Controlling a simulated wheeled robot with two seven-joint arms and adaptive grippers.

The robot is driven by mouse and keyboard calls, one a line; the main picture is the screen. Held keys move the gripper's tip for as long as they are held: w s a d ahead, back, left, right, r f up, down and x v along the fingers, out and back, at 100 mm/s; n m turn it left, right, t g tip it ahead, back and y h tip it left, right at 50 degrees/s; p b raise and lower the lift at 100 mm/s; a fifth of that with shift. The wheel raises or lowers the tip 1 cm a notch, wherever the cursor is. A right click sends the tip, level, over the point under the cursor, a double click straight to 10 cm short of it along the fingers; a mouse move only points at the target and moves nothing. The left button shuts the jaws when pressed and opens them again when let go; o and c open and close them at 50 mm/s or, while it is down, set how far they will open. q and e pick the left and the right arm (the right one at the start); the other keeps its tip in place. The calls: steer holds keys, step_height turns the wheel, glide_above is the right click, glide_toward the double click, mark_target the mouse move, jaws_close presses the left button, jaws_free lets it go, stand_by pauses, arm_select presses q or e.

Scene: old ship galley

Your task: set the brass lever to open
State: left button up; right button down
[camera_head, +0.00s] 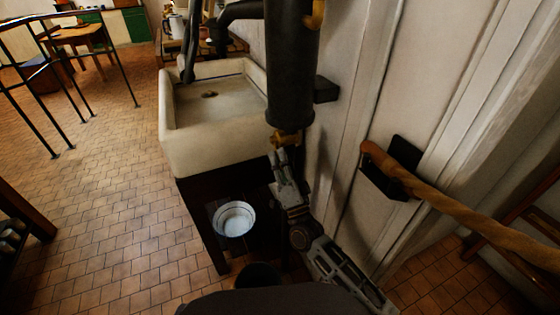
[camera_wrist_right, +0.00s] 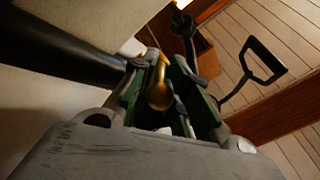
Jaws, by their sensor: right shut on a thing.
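The brass lever (camera_head: 286,137) shows at the lower end of a black upright cylinder (camera_head: 291,70), beside the sink. My right gripper (camera_head: 281,162) reaches up to it from below. In the right wrist view the lever's rounded brass end (camera_wrist_right: 159,92) lies between the two fingers, and the gripper (camera_wrist_right: 163,82) is shut on it. The fingers hide part of the lever in the head view, so its exact angle is hard to tell. My left gripper is not in view.
Black railings (camera_head: 110,60) stand at far left. The tiled floor (camera_head: 110,200) at left is clear.

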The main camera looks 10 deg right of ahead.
steer(key=shift+f, duration=0.25)
stand_by(0.3)
steer(key=c, duration=1.7)
jaws_free()
steer(key=shift+o, duration=1)
steer(key=shift+r, duration=0.15)
steer(key=shift+s, duration=0.1)
steer(key=v, duration=1.2)
